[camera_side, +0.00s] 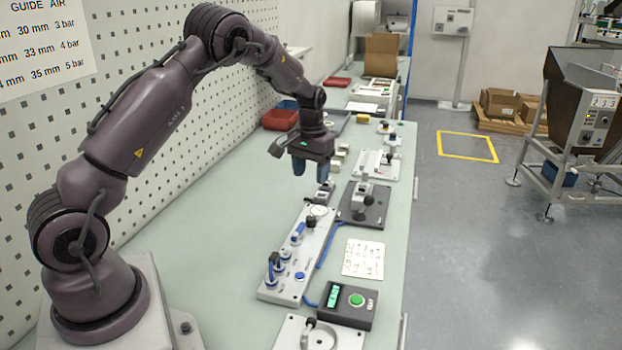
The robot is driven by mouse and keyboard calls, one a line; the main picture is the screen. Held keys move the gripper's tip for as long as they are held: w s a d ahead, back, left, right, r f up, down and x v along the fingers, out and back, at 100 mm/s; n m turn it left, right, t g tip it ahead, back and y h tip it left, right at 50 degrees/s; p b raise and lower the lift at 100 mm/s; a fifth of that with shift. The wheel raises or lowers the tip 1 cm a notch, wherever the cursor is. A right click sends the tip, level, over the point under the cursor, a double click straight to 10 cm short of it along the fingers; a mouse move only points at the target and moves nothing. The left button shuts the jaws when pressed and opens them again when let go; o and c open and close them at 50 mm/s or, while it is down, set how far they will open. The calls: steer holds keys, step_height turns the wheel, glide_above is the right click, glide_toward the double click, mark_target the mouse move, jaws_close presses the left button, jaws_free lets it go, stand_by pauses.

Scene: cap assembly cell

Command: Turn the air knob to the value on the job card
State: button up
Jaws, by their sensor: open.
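My gripper (311,172) hangs above the bench with its two blue fingers apart and nothing seen between them. It is above the far end of a long grey panel (291,286) with blue fittings. A small black knob (311,222) stands on this panel near a round pale dial (318,211); I cannot tell for sure that it is the air knob, nor read its setting. A white card (363,259) with small print lies right of the panel; its text is too small to read, and I cannot tell if it is the job card.
A wall guide (45,45) pairs 30, 33 and 35 mm with 3, 4 and 5 bar. A black box (346,306) with a green button stands in front of the card. A dark plate (364,206) with a clamp-like device lies right of my gripper.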

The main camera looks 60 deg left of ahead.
mark_target(312, 217)
step_height(312, 217, down, 13)
steer(key=m, duration=0.6)
steer(key=shift+w+r+m, duration=0.1)
steer(key=shift+r+m, duration=0.1)
steer(key=shift+m, duration=0.2)
steer(key=c, duration=0.9)
